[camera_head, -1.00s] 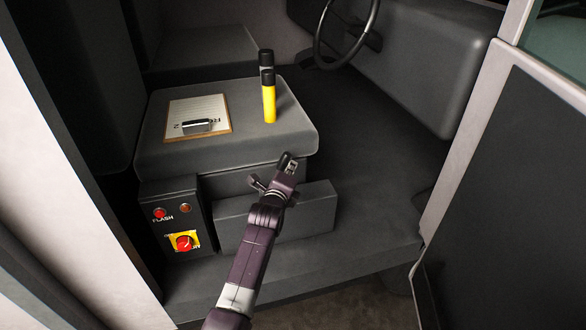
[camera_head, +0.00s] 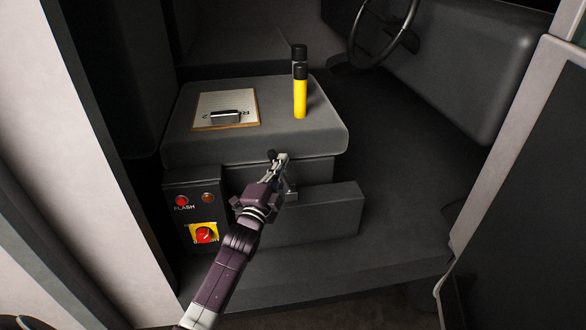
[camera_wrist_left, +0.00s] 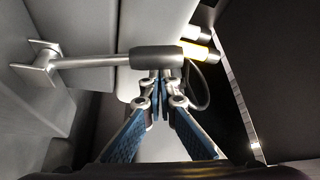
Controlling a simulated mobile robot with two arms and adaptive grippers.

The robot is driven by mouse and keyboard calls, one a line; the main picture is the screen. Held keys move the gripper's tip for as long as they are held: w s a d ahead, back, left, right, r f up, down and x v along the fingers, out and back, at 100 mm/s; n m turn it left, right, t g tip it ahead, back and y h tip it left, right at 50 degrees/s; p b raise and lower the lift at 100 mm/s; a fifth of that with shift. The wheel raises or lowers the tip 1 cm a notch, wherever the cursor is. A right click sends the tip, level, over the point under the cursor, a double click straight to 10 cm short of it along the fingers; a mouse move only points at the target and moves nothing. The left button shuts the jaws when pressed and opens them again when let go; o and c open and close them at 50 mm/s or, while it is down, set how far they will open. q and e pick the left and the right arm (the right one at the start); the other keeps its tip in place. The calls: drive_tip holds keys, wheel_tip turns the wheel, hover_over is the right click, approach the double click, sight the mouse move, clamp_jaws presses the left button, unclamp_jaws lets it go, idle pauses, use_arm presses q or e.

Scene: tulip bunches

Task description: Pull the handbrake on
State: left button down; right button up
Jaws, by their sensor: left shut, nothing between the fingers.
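The handbrake lever is a bright metal bar with a dark grip (camera_wrist_left: 157,57) in the left wrist view. Its bar runs left from the grip to a metal bracket (camera_wrist_left: 42,63). In the head view my left gripper (camera_head: 279,160) is in front of the seat's lower edge, and a small dark end of the grip (camera_head: 271,154) shows beside its tips. In the left wrist view the fingertips (camera_wrist_left: 160,82) are together right at the grip's lower side, with nothing between them. I cannot tell whether they touch the grip. My right gripper is not in view.
A panel with a red switch (camera_head: 205,234) stands left of my arm. A low grey box (camera_head: 325,212) is to the right. The cab door (camera_head: 530,200) bounds the right side.

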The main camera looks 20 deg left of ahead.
use_arm(q)
drive_tip(key=shift+s+a+f+n+t+y+b, duration=0.15)
drive_tip(key=shift+s+a+f+n+y+b, duration=0.15)
drive_tip(key=shift+a+n+b, duration=0.2)
drive_tip(key=shift+s+a+f+n+t+y+b, duration=0.1)
drive_tip(key=shift+s+a+f+n+t+b, duration=0.1)
drive_tip(key=shift+s+a+n+b, duration=0.3)
drive_tip(key=shift+w, duration=0.15)
